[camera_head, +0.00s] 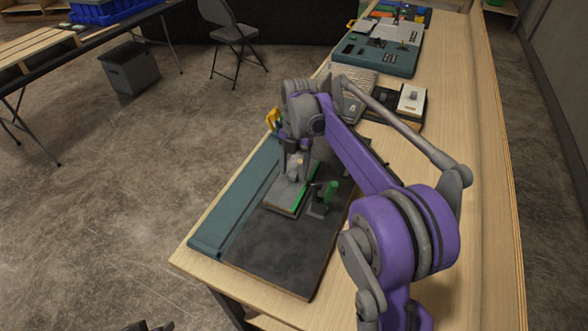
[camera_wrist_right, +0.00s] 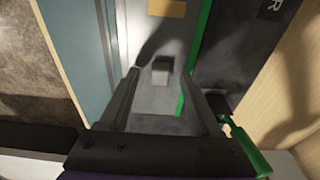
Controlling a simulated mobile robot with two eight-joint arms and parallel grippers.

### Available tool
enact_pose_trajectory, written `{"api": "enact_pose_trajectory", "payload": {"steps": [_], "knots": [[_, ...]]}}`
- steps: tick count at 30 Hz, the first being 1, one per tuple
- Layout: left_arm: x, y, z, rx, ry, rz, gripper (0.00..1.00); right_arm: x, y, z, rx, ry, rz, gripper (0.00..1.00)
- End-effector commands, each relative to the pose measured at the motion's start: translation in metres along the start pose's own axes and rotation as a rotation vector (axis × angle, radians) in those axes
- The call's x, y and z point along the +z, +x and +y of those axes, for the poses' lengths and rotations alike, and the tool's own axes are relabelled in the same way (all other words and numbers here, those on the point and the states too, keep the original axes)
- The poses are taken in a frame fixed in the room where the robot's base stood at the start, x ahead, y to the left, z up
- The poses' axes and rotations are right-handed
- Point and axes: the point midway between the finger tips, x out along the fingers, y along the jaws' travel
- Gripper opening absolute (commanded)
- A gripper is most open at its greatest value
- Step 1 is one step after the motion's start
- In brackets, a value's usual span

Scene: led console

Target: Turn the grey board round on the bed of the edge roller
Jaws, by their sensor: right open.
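The grey board (camera_head: 286,194) lies on the dark bed (camera_head: 280,249) of the edge roller, with a bright green strip along its right long edge. In the right wrist view the board (camera_wrist_right: 150,103) shows a small grey block (camera_wrist_right: 160,70) standing on it and a tan patch (camera_wrist_right: 167,8). My right gripper (camera_head: 293,172) is open above the board. In the wrist view its fingers (camera_wrist_right: 161,77) stand either side of the block; I cannot tell whether they touch it. The roller's green-handled part (camera_head: 325,195) stands right of the board. A dark part, perhaps my left gripper (camera_head: 150,326), barely shows at the bottom edge.
A teal strip (camera_head: 232,208) runs along the bed's left side. Further back on the wooden bench (camera_head: 470,150) are a small panel (camera_head: 410,100) and a teal console (camera_head: 375,53). My right arm covers much of the bench's middle. Bare bench lies at right.

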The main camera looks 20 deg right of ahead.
Motion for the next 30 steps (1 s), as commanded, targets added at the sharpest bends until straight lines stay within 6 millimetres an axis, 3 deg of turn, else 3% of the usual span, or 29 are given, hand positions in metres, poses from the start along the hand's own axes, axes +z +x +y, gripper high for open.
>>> {"api": "enact_pose_trajectory", "payload": {"steps": [15,21,30], "knots": [[-0.009,-0.008,0.000,0.000,0.000,0.008,0.50,0.000,-0.092,0.000,0.001,0.000,-0.001,0.64],[-0.010,-0.009,0.000,0.000,0.000,0.009,0.50,0.000,-0.103,0.000,0.000,0.000,0.000,0.64],[-0.010,-0.009,0.000,0.000,0.000,0.009,0.50,0.000,-0.103,0.000,0.000,0.000,0.000,0.64]]}}
